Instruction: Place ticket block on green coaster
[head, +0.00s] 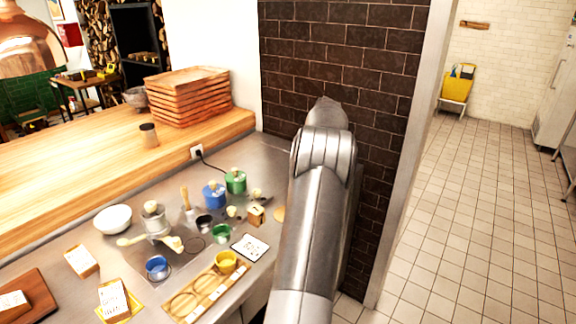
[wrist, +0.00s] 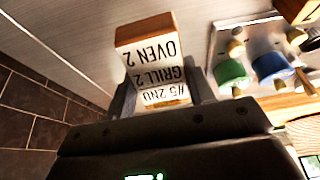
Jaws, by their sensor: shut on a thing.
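The held ticket block (wrist: 152,62) is wooden with a white paper label reading OVEN 2, GRILL 2 and a partly hidden lower line. In the wrist view my gripper (wrist: 163,94) is shut on it, a finger on each side, and the lettering is upside down. In the head view my arm hides the gripper and this block. Another ticket block (head: 113,296) sits on a yellow coaster (head: 133,309) at the lower left, and one more (head: 82,262) lies on the steel counter. I cannot make out a green coaster for certain in either view.
The counter holds a white bowl (head: 113,219), a blue pot (head: 214,194), a green pot (head: 236,181), small cups and a wooden rack (head: 190,301). Stacked wooden trays (head: 187,96) stand on the ledge behind. A dark brick wall (head: 385,110) is close beside my arm.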

